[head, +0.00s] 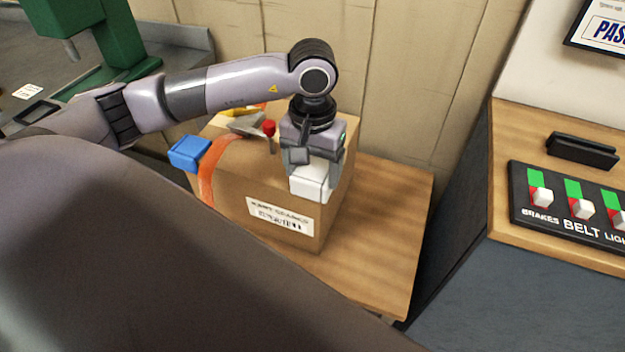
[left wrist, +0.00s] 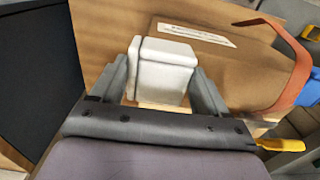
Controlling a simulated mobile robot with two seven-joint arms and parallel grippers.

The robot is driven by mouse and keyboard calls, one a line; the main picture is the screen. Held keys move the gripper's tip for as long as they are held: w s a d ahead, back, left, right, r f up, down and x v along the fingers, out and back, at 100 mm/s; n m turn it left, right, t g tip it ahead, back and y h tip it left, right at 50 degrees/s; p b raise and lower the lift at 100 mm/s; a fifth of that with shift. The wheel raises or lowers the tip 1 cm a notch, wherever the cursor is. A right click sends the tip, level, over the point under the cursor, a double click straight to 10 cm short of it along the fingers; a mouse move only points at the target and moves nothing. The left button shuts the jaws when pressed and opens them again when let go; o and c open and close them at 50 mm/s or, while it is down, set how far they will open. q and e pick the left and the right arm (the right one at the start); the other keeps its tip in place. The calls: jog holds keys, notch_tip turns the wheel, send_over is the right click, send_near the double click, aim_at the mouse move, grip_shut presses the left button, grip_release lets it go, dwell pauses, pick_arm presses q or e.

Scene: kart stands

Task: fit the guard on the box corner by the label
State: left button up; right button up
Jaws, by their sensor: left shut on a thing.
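The cardboard box (head: 240,207) stands on a wooden table and has a white barcode label (head: 280,215) on its front face. The label also shows in the left wrist view (left wrist: 197,35). My left gripper (head: 306,168) points down over the box's front right top corner, by the label's right end. It is shut on a white guard (head: 311,183), seen between the fingers in the left wrist view (left wrist: 163,72). The guard overlaps the corner in view; I cannot tell whether it touches or sits on it. My right gripper is out of view.
An orange strap (head: 208,170) crosses the box, and a blue guard (head: 189,153) is at its left corner. A red-knobbed tool (head: 269,128) is on top. The table (head: 388,225) is clear at right. A switch panel (head: 570,210) stands beyond a gap.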

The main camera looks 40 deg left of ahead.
aim_at(313, 173)
pick_arm(q)
notch_tip(313, 173, down, 4)
dwell(0.4)
jog(key=shift+f, duration=0.2)
jog(key=o, duration=1.1)
jog(key=shift+r, duration=0.1)
jog(key=shift+r, duration=0.4)
notch_tip(313, 173, up, 12)
jog(key=shift+f+b, duration=0.2)
jog(key=shift+b, duration=0.25)
